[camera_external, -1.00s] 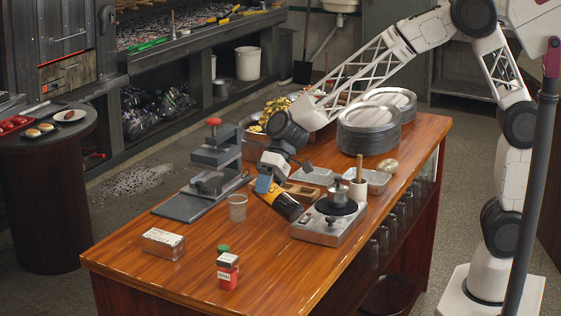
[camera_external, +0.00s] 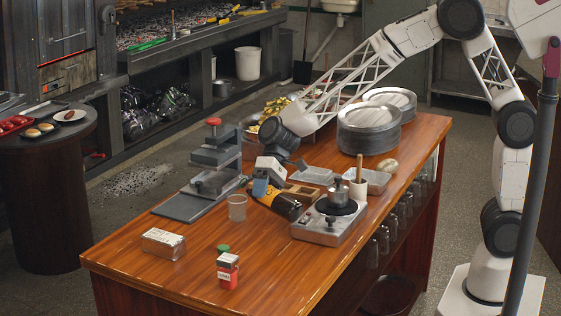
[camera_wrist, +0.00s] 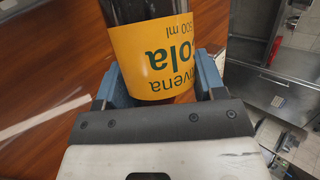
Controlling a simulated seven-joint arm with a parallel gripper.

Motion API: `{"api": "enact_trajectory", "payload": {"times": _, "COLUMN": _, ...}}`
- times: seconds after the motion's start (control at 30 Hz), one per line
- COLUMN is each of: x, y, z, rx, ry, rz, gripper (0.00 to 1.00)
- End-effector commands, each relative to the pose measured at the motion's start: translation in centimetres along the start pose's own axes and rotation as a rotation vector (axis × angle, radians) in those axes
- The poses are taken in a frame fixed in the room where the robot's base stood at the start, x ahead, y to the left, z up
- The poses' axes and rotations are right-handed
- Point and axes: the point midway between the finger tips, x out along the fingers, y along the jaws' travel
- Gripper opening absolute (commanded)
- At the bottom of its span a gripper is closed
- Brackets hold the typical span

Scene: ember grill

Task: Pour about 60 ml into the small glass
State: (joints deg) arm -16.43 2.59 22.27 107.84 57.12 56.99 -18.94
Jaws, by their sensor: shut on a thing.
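My gripper (camera_external: 263,187) is shut on a dark cola bottle (camera_external: 287,206) with a yellow label. In the wrist view my two blue fingers (camera_wrist: 160,82) press on either side of the bottle (camera_wrist: 165,45), whose label reads "ola" and "500 ml". The bottle is strongly tilted above the table, its dark end towards the lower right. Its mouth cannot be made out. The small clear glass (camera_external: 237,207) stands upright on the table, just left of the bottle and apart from it. I see no dark liquid in it.
A metal press stand (camera_external: 212,170) is behind the glass. A small box (camera_external: 163,243), a red-and-white carton (camera_external: 228,271) and a green lid (camera_external: 223,248) are in front.

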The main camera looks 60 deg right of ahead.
Motion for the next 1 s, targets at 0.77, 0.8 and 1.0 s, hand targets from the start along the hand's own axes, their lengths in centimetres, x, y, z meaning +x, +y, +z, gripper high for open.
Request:
{"api": "enact_trajectory", "payload": {"times": 0.77, "x": -0.01, "y": -0.01, "z": -0.06, "rx": 0.038, "ry": -0.042, "rz": -0.016, "gripper": 0.31}}
{"api": "enact_trajectory", "payload": {"times": 0.8, "x": -0.02, "y": -0.01, "z": -0.06, "rx": 0.04, "ry": -0.044, "rz": -0.017, "gripper": 0.31}}
{"api": "enact_trajectory", "payload": {"times": 1.0, "x": -0.02, "y": -0.01, "z": -0.08, "rx": 0.05, "ry": -0.054, "rz": -0.021, "gripper": 0.31}}
